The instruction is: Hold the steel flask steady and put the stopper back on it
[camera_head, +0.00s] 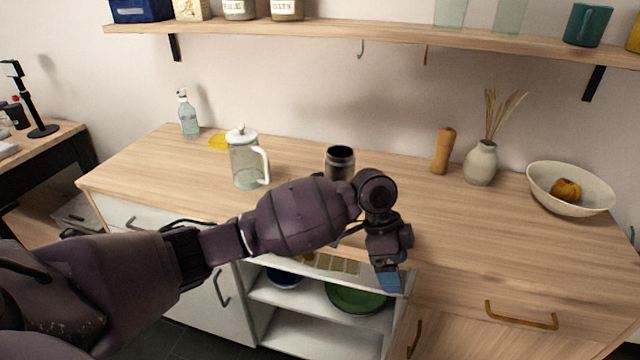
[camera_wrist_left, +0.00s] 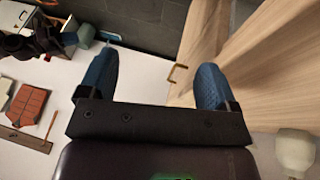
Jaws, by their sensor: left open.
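The steel flask (camera_head: 340,164) stands upright on the wooden counter in the head view. Its dark, open-looking mouth faces up, and my left arm hides its lower part. I cannot make out the stopper in either view. My left gripper (camera_head: 388,281) hangs fingers down at the counter's front edge, in front and to the right of the flask. In the left wrist view my left gripper (camera_wrist_left: 155,82) has its two blue fingers wide apart with nothing between them. I cannot make out my right gripper.
A lidded glass jug (camera_head: 245,163) stands left of the flask, with a glass bottle (camera_head: 189,118) behind. A wooden mill (camera_head: 443,152), vase (camera_head: 481,163) and bowl (camera_head: 569,190) stand right. Below is an open cabinet with a green plate (camera_head: 355,298). The counter's front right is clear.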

